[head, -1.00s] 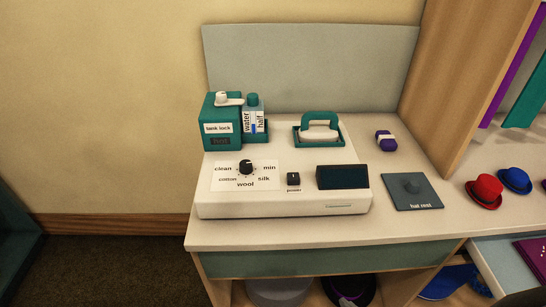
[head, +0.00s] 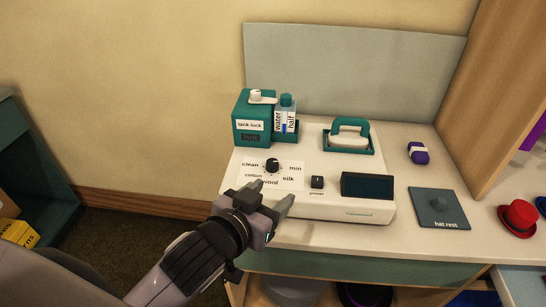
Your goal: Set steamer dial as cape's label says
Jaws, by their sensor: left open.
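The white steamer (head: 340,207) stands on the counter. Its black dial (head: 272,166) sits on a white panel with the words clean, cotton, wool, silk and min around it. The pointer's exact setting is too small to tell. A power switch (head: 317,182) and a dark display (head: 367,186) are to the right of the dial. My left gripper (head: 273,196) is open and empty in front of the panel, just below the dial, and partly covers the word wool. It is apart from the dial. No cape or cape label shows. My right gripper is not in view.
A teal tank (head: 255,128) marked tank lock and a water bottle (head: 286,115) stand behind the panel. A teal-handled iron (head: 349,136) rests in its holder. A purple roll (head: 417,153), a grey hat rest (head: 439,208) and a red hat (head: 518,217) are to the right.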

